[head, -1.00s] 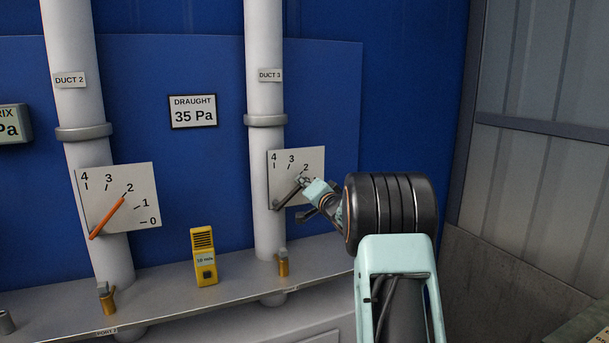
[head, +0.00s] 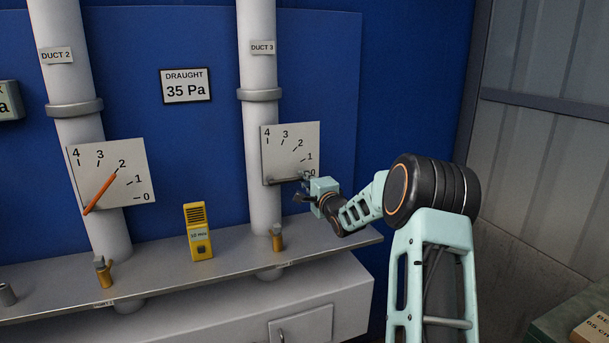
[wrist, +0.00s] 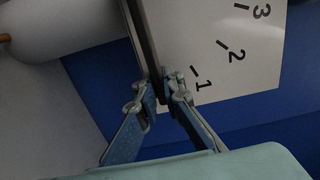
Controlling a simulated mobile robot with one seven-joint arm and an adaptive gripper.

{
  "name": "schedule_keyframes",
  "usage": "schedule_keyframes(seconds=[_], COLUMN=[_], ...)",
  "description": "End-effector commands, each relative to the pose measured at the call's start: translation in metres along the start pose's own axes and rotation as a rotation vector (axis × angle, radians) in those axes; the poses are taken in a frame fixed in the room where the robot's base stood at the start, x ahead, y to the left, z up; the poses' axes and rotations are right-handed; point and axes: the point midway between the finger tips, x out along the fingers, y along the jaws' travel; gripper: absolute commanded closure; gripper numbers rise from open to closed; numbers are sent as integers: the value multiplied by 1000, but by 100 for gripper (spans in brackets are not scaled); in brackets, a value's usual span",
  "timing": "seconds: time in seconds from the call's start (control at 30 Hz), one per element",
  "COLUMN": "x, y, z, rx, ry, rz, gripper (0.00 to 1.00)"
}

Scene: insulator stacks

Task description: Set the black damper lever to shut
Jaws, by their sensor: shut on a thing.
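The black damper lever (head: 284,180) is on the white dial plate (head: 281,147) of duct 3. It lies about level, with its free end beside the 0 mark. My gripper (head: 306,178) is shut on the lever near its free end, at the plate's lower right corner. In the wrist view the lever (wrist: 147,35) runs down as a dark bar between the two fingertips (wrist: 161,90). The plate (wrist: 215,35) shows marks 1, 2 and 3 there; the 0 is not visible in that view.
Duct 2 carries a similar plate with an orange lever (head: 101,193) pointing at 2. A yellow meter (head: 198,232) stands on the shelf (head: 170,272) between the ducts. Brass-coloured port fittings (head: 277,240) stand near the ducts. A draught sign (head: 186,86) reads 35 Pa.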

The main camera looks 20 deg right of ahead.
Motion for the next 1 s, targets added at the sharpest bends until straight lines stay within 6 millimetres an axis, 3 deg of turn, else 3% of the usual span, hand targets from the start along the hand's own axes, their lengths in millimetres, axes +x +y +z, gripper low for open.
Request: schedule_keyframes(seconds=[0.57,0.6,0.77,1.0], x=[0,0,0,0], y=[5,5,5,4], z=[1,1,0,0], rx=[38,38,36,34], ry=[0,0,0,0], rz=[3,3,2,1], gripper=[100,91,74,74])
